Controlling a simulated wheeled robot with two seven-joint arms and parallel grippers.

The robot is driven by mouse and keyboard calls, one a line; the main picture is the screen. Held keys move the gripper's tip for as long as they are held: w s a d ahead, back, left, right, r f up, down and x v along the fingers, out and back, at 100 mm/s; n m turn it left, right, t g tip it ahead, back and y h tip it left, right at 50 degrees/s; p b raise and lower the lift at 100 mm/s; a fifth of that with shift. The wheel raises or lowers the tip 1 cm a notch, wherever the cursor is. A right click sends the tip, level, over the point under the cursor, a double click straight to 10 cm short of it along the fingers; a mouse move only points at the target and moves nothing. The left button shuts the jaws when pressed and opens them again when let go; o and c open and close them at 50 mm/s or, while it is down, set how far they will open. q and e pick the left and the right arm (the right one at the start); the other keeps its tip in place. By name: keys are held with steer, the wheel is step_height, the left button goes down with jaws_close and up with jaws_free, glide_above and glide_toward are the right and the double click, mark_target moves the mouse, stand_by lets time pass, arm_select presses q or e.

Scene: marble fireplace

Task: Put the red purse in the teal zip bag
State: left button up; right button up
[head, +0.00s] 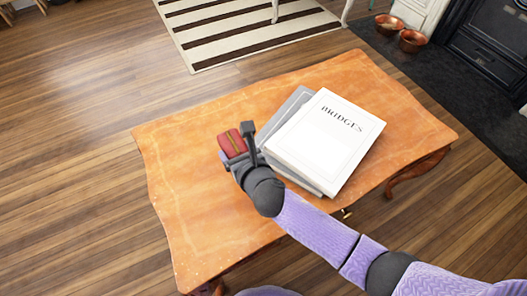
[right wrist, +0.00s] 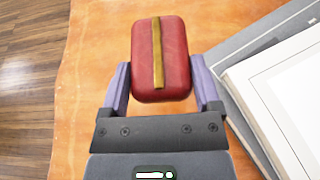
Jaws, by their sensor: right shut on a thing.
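The red purse (head: 231,144), with a gold strip down its middle, is at my right gripper (head: 238,148) over the wooden table. In the right wrist view the purse (right wrist: 174,60) is between the two purple fingers of the gripper (right wrist: 160,80), and it sticks out beyond their tips. The right gripper is shut on the purse. I cannot tell whether the purse touches the tabletop. The teal zip bag is not visible in either view. My left gripper is not in view.
A white book titled "BRIDGES" (head: 325,143) lies on a grey book (head: 297,101), just right of the gripper. The orange wooden table (head: 190,200) is clear on its left side. A striped rug (head: 240,30) and copper bowls (head: 412,42) are on the floor behind.

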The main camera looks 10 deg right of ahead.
step_height(320, 180, down, 10)
steer(key=b, duration=0.7)
steer(key=shift+r, duration=0.45)
steer(key=o, duration=0.9)
steer(key=shift+f, duration=0.2)
steer(key=shift+c, duration=0.2)
steer(key=shift+o, duration=1.2)
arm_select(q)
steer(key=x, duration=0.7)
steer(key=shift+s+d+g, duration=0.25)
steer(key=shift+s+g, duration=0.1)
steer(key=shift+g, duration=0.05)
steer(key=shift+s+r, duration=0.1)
arm_select(e)
steer(key=shift+r, duration=0.1)
